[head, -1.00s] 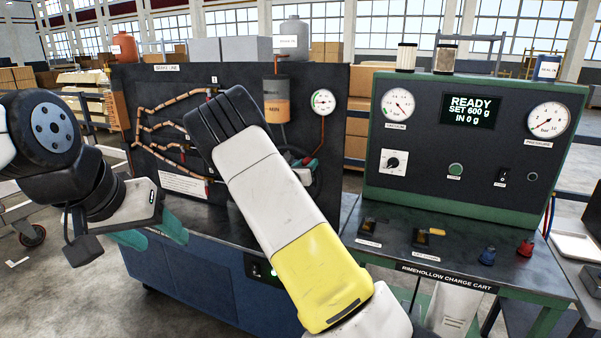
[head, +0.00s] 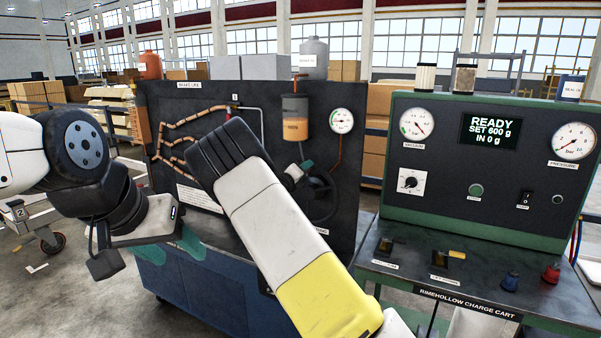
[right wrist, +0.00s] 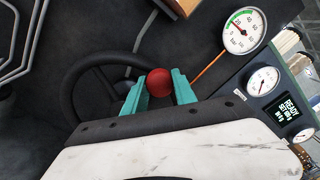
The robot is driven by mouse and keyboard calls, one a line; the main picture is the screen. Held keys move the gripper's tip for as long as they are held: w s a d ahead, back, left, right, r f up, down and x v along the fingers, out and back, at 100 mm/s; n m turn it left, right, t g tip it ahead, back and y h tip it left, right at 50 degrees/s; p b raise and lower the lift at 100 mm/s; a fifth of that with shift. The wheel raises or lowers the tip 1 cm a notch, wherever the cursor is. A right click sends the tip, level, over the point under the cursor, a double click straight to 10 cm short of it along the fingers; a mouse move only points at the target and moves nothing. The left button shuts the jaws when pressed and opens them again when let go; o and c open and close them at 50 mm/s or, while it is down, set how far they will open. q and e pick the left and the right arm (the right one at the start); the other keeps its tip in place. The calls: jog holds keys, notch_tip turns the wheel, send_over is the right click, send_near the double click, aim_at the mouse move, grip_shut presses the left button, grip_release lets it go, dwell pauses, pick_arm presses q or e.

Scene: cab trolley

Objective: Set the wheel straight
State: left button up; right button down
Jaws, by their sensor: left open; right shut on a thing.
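The black wheel (head: 332,200) is on the dark upright panel, partly hidden behind my right arm in the head view. Its rim (right wrist: 68,85) and spokes show in the right wrist view. A red ball knob (right wrist: 159,82) is at the wheel's rim. My right gripper (right wrist: 160,90) has its teal fingers on either side of the knob, shut on it. In the head view the right gripper (head: 303,170) is at the wheel's upper left. My left gripper (head: 188,244) is open and empty, low in front of the panel's left part, away from the wheel.
A round gauge (head: 341,121) and an orange-filled reservoir (head: 295,120) are above the wheel. Copper pipes (head: 180,150) run on the panel's left. The charge cart (head: 470,180) with dials, screen and switches stands at right.

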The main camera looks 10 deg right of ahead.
jog(key=shift+w+a, duration=0.15)
jog(key=shift+a, duration=0.1)
dwell(0.3)
jog(key=c, duration=1)
grip_release()
jog(key=v, duration=0.7)
jog(key=shift+s+a, duration=0.2)
jog(key=shift+s, duration=0.15)
